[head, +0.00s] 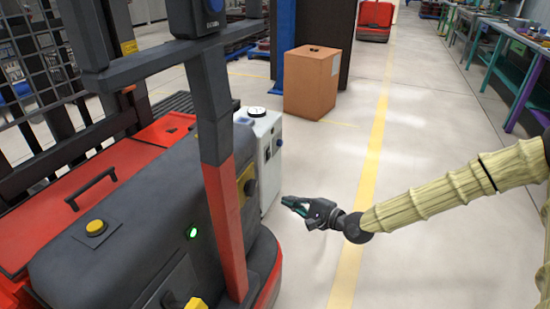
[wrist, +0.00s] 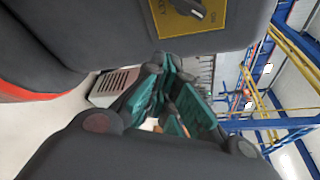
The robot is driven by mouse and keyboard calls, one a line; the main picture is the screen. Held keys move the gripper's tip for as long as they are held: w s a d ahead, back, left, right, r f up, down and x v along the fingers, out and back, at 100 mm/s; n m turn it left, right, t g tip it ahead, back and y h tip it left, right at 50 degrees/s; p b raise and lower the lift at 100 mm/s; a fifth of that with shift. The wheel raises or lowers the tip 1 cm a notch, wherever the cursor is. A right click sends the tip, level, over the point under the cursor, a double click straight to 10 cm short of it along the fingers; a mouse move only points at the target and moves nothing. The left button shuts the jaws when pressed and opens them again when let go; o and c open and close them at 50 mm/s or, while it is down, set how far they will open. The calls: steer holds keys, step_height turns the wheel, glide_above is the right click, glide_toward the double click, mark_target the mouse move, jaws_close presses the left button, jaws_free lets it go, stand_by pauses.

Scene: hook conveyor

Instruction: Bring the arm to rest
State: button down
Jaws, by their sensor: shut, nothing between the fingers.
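My gripper (head: 294,203) is at the end of my arm, which reaches in from the right edge of the head view. The arm wears a pale ribbed cover. The gripper points left, in front of a red and dark grey forklift-like vehicle (head: 130,225). In the wrist view my gripper (wrist: 182,112) shows its teal finger pads close together, with nothing held between them. The vehicle's dark body with a yellow key-switch plate (wrist: 190,18) fills the top of the wrist view, near the gripper.
A white-grey box unit (head: 262,155) stands beside the vehicle, left of the gripper. A brown carton (head: 312,85) stands farther back by a dark panel. A yellow floor line (head: 372,150) runs along open floor. Workbenches (head: 505,45) line the right side.

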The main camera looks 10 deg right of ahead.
steer(key=s+a+f+n+g+h, duration=0.1)
steer(key=s+a+f+n+g, duration=0.15)
steer(key=s+f, duration=0.5)
steer(key=s+a+f+n+g+h, duration=0.2)
steer(key=s+a+f, duration=0.1)
steer(key=s+f, duration=0.4)
steer(key=s+d+f+n+g+h, duration=0.25)
steer(key=s+f, duration=0.35)
steer(key=s, duration=0.3)
steer(key=s+d+f+n+g+h, duration=0.1)
steer(key=s+d+f+n+g, duration=0.15)
steer(key=s+f, duration=0.5)
steer(key=s+d+n+g+h, duration=0.2)
steer(key=s+d+n+h, duration=0.3)
steer(key=s+d, duration=0.55)
step_height(320, 180, up, 18)
steer(key=s+a+p, duration=0.1)
steer(key=p, duration=1.7)
steer(key=shift+s+a, duration=0.25)
steer(key=shift+a, duration=0.1)
steer(key=shift+y, duration=0.25)
